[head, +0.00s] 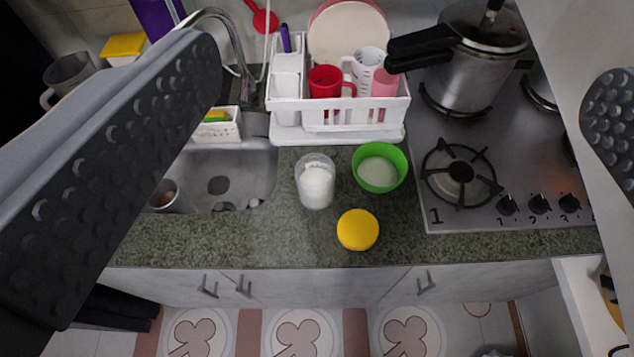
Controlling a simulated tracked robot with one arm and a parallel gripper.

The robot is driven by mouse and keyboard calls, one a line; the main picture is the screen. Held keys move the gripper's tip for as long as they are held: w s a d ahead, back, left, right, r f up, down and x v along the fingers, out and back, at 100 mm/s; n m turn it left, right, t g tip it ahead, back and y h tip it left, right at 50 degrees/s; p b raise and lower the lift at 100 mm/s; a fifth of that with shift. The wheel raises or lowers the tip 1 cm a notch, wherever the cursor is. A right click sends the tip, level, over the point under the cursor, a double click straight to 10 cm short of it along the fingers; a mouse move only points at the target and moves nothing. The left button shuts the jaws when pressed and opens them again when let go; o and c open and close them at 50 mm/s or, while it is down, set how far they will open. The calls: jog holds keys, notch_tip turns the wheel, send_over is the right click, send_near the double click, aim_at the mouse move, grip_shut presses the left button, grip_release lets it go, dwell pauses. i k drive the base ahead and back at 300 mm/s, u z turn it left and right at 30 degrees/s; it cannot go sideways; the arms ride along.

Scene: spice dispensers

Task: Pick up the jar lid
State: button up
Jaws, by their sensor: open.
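A round yellow jar lid (358,230) lies flat on the green-grey counter (270,235), close to its front edge. A clear jar with white contents (316,184) stands open just behind and left of the lid. My gripper (405,150) is open, with one dark studded finger large at the left and the tip of the other at the right edge. The fingers are apart and empty. The lid shows between them, farther away and below; nothing touches it.
A green bowl with white contents (379,168) stands behind the lid. A white dish rack (340,118) is at the back, a sink (240,172) at the left. A stove (500,180) with a pressure cooker (470,65) is at the right. Counter left and right of the lid is clear.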

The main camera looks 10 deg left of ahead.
aim_at(358, 229)
jog(key=u, duration=0.05)
jog(key=k, duration=0.5)
jog(key=u, duration=0.75)
jog(key=i, duration=0.75)
jog(key=z, duration=0.6)
